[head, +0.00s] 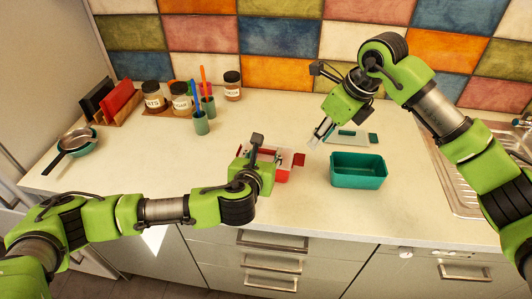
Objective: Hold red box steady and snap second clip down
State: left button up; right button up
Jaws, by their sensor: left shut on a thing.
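The red box (283,178) sits on the counter left of centre, with a pale lid (284,155) on it. A red clip (298,160) sticks out at its right end. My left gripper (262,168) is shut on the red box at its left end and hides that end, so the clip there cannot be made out. My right gripper (315,140) is in the air to the upper right of the red box, pointing down and apart from it. Its fingers are too small to tell whether they are open or shut.
An open teal box (357,181) stands right of the red box. A pale lid with a teal clip (373,139) lies behind it. The front-left counter is clear.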

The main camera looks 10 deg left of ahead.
aim_at(303, 159)
grip_shut()
jog(key=a+r+n+h, duration=0.1)
jog(key=r+n, duration=0.1)
jog(key=n, duration=1)
jog(key=s+a+r+n+h, duration=0.1)
jog(key=a+r+n+h, duration=0.1)
jog(key=n, duration=1)
jog(key=shift+a+r+t, duration=0.25)
jog(key=shift+r+t, duration=0.15)
jog(key=shift+r, duration=0.35)
jog(key=shift+f, duration=0.1)
jog(key=x, duration=0.9)
jog(key=s+x, duration=0.1)
jog(key=x, duration=0.3)
jog(key=shift+w+d+f, duration=0.1)
jog(key=shift+d+f, duration=0.1)
jog(key=shift+f, duration=0.25)
